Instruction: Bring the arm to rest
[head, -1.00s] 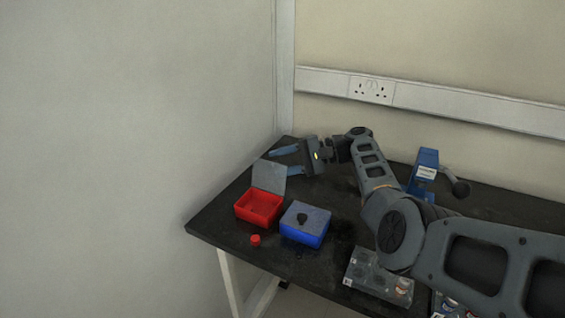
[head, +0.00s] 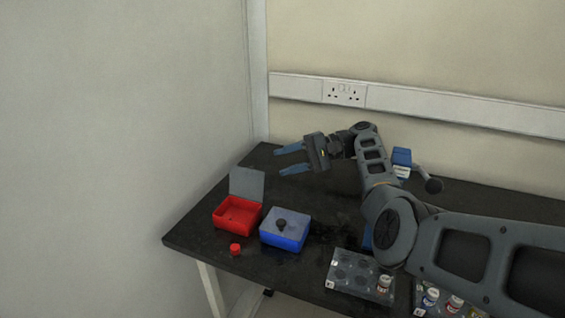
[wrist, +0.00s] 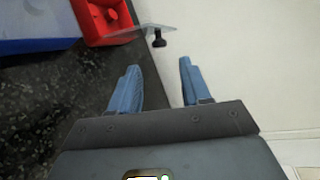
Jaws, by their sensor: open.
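My gripper (head: 290,160) is open and empty, held above the back left part of the black table (head: 195,238) in the head view. Its two blue fingers (wrist: 158,85) also show spread apart in the wrist view, with nothing between them. My arm reaches in from the right side of the head view and bends over the table toward the back left.
A red box (head: 222,222) stands with its grey lid up. A shut blue box (head: 283,240) with a black knob is beside it. A small red cylinder (head: 235,249) lies in front. A clear rack (head: 340,283), vials and a blue device (head: 401,156) are further right. Walls bound the table.

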